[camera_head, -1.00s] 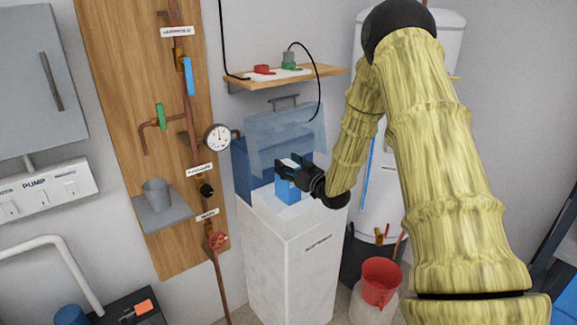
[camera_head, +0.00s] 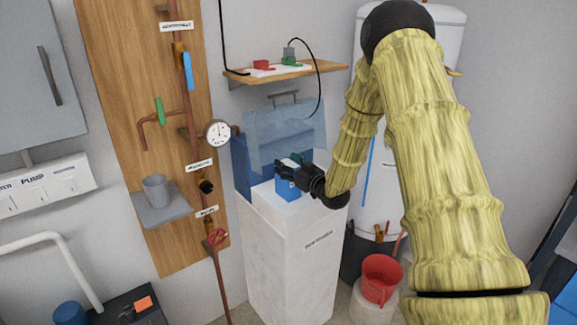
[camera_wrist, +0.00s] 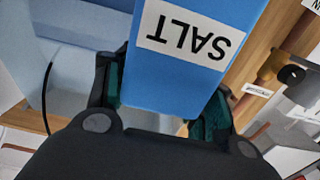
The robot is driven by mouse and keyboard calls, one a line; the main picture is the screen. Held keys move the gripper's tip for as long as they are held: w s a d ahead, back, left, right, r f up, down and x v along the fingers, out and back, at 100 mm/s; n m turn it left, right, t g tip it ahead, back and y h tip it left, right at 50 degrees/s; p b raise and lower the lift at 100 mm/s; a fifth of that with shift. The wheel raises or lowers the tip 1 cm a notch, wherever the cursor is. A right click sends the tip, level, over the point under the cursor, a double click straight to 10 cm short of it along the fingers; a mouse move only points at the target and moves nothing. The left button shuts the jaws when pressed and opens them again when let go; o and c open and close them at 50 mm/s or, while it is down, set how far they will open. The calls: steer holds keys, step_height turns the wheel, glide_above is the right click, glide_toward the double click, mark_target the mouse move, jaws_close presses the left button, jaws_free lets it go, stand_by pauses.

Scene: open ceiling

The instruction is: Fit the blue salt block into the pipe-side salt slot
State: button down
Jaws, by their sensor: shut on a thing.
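The blue salt block (camera_head: 287,189) is in my gripper (camera_head: 288,170), over the top of the white softener cabinet (camera_head: 287,235). In the wrist view the block (camera_wrist: 180,85) fills the upper middle, with a white SALT label, upside down in the picture. The dark fingers of my gripper (camera_wrist: 160,100), with green pads, are on either side of it. The cabinet's translucent blue lid (camera_head: 290,132) stands open behind. The salt slots are hidden by the block and my gripper, so I cannot tell whether the block touches one.
A wooden board with copper pipes and a gauge (camera_head: 217,133) is left of the cabinet. A wooden shelf (camera_head: 290,77) with red and green items hangs above the lid. A white tank and a red bucket (camera_head: 381,278) stand to the right.

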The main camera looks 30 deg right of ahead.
steer(key=shift+f+b, duration=1.25)
steer(key=shift+f, duration=0.65)
stand_by(0.7)
steer(key=c, duration=0.5)
jaws_free()
steer(key=shift+a, duration=0.1)
steer(key=shift+s+f, duration=0.1)
steer(key=shift+f, duration=0.1)
steer(key=s+d, duration=0.1)
steer(key=s, duration=1)
steer(key=shift+s+r, duration=0.2)
steer(key=shift+s, duration=0.2)
